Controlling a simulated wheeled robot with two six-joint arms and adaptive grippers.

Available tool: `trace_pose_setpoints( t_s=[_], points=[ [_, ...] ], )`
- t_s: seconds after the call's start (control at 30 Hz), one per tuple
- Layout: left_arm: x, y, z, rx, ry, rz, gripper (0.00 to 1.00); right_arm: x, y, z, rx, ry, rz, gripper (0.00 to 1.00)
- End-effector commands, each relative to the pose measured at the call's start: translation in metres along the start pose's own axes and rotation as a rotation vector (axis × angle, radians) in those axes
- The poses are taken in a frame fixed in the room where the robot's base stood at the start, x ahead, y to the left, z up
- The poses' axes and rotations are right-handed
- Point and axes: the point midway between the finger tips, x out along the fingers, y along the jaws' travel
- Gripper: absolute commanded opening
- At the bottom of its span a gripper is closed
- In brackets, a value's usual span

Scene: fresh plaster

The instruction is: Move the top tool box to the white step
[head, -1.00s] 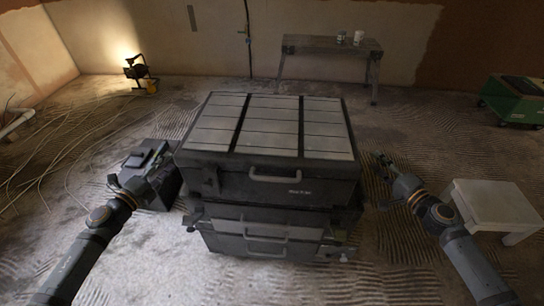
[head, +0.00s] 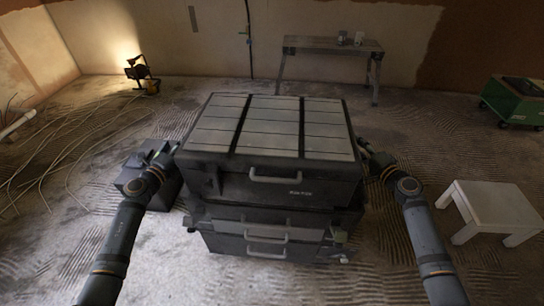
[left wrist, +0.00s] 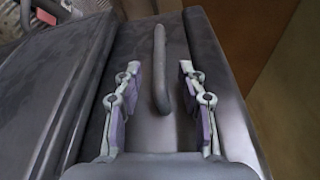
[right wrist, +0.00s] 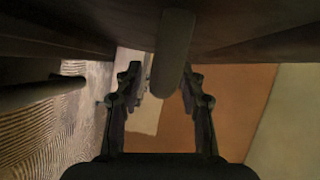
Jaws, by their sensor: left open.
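The top tool box (head: 268,180), dark grey with pale panels on its lid, sits on a lower tool box (head: 225,240) in the middle of the head view. The white step (head: 492,200) stands on the floor to the right. My left gripper (left wrist: 158,95) is open, its fingers on either side of a grey side handle (left wrist: 160,70) in the left wrist view. My right gripper (right wrist: 165,85) is open at the box's right side, a dark handle (right wrist: 173,50) between or just beyond its fingertips. In the head view both grippers are largely hidden beside the box.
A dark case (head: 133,184) stands on the floor left of the stack. A lit work lamp (head: 142,75), a grey bench (head: 330,45) and a green wheeled box (head: 515,100) are farther back. Ridged floor between stack and step is clear.

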Motion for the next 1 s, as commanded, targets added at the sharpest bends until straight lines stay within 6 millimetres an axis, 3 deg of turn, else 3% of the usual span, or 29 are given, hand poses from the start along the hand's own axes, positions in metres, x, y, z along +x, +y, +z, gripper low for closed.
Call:
trace_pose_setpoints(
  t_s=[0.1, 0.4, 1.0],
  points=[
    [-0.0002, 0.0001, 0.0001, 0.0, 0.0, 0.0, 0.39, -0.0002, 0.0, 0.0, 0.0, 0.0, 0.0, 0.38],
    [-0.0005, 0.0001, 0.0002, 0.0, 0.0, 0.0, 0.0, -0.0004, 0.0001, -0.0001, 0.0, 0.001, 0.0, 0.0],
    [0.0001, -0.0045, 0.0012, 0.004, -0.001, -0.006, 0.0, -0.0001, -0.0039, -0.0011, -0.001, 0.002, -0.005, 0.0]
  ],
)
